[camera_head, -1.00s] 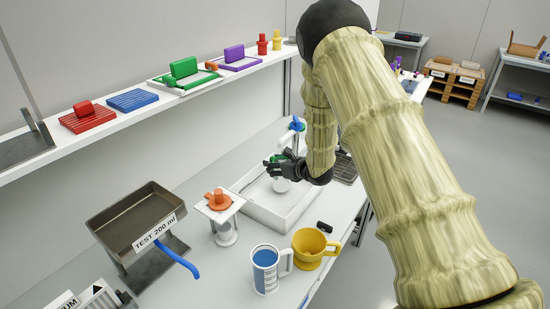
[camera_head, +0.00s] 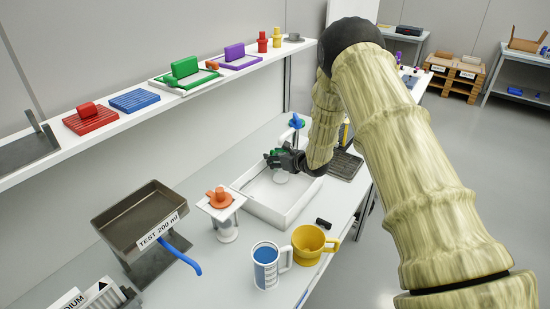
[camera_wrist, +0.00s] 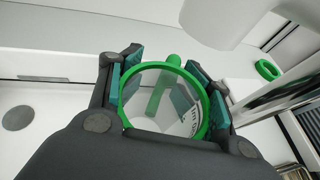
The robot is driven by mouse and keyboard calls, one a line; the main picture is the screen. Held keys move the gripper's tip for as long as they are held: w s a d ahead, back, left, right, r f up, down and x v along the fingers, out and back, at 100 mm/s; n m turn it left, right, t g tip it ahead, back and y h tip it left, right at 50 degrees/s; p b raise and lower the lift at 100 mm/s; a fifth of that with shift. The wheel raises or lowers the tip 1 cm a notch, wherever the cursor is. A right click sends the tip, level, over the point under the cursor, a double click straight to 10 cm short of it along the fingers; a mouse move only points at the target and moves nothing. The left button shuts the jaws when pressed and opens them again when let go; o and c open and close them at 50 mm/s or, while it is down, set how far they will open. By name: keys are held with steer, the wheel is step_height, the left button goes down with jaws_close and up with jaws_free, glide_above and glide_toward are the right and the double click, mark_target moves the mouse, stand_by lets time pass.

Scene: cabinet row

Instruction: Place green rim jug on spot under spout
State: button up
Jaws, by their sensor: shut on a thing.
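The green rim jug (camera_wrist: 165,100) is clear-walled, with a bright green rim and markings on its side. My gripper (camera_wrist: 165,85) is shut around it, a finger on each side below the rim. In the head view my gripper (camera_head: 283,160) is over the white tray (camera_head: 250,207), with a little of the green rim showing; whether the jug touches the tray floor I cannot tell. A blue-topped tap (camera_head: 296,122) stands just behind the gripper.
An orange-topped stand (camera_head: 222,205), a blue-filled white jug (camera_head: 266,266) and a yellow jug (camera_head: 312,245) stand in front of the tray. A brown pan (camera_head: 140,220) is at left. A shelf (camera_head: 190,95) runs above. A green ring (camera_wrist: 267,70) is near the post.

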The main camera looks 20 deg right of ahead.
steer(key=shift+f, duration=0.15)
steer(key=o, duration=1.2)
steer(key=shift+r, duration=0.2)
steer(key=shift+s+d, duration=0.1)
steer(key=shift+s, duration=0.15)
steer(key=b+v, duration=0.3)
steer(key=v, duration=0.8)
steer(key=shift+s+r+b, duration=0.2)
steer(key=shift+r+b, duration=0.05)
steer(key=shift+b, duration=0.05)
